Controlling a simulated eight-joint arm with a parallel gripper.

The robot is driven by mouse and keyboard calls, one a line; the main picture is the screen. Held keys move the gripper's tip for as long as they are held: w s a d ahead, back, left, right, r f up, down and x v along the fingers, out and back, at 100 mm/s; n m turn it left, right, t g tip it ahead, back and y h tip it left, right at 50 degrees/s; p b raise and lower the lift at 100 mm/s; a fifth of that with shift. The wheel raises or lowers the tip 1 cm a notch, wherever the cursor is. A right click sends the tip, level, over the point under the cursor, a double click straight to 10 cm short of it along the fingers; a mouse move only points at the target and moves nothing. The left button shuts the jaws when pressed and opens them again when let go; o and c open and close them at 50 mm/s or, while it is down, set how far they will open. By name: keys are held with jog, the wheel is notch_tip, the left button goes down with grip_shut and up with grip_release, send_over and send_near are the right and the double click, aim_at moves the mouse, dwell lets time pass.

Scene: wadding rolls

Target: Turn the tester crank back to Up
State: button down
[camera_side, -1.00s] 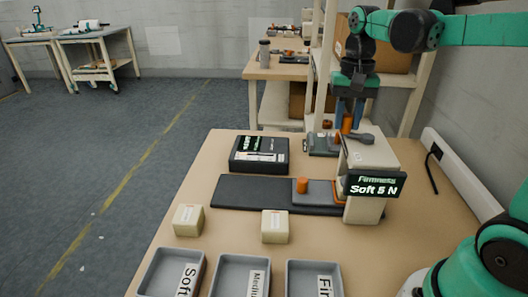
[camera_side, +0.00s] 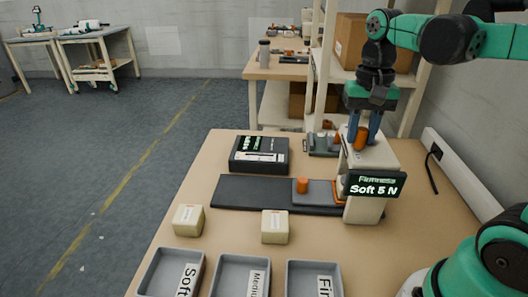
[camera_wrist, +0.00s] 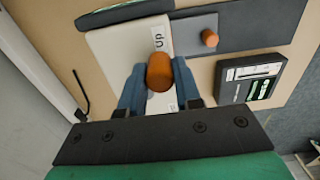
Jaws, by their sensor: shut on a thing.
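The firmness tester (camera_side: 365,208) is a cream block with a dark display (camera_side: 374,185) reading "Firmness Soft 5 N". My gripper (camera_side: 362,133) is above the tester's top, its blue fingers shut on the orange crank knob (camera_side: 360,140). In the wrist view the knob (camera_wrist: 159,72) sits between the two fingertips. The "Up" label (camera_wrist: 162,40) on the tester's cream top lies just beyond the knob in that view. The crank's arm is hidden under the knob and fingers. A grey plate with an orange peg (camera_side: 302,185) lies beside the tester.
A black case (camera_side: 259,155) and a dark mat (camera_side: 245,190) lie left of the tester. Two cream blocks (camera_side: 188,219) (camera_side: 275,227) stand in front. Grey trays (camera_side: 172,280) line the front edge. A grey device (camera_side: 322,144) stands behind.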

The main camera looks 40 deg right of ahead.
jog(key=shift+s+a, duration=0.1)
jog(key=shift+s+d, duration=0.35)
jog(key=shift+s, duration=0.25)
jog(key=shift+s+d, duration=0.3)
jog(key=shift+s, duration=0.3)
jog(key=shift+s+d, duration=0.3)
jog(key=shift+d, duration=0.3)
jog(key=shift+s+d, duration=0.3)
jog(key=shift+d, duration=0.3)
jog(key=shift+w+d, duration=0.2)
jog(key=shift+d, duration=1.15)
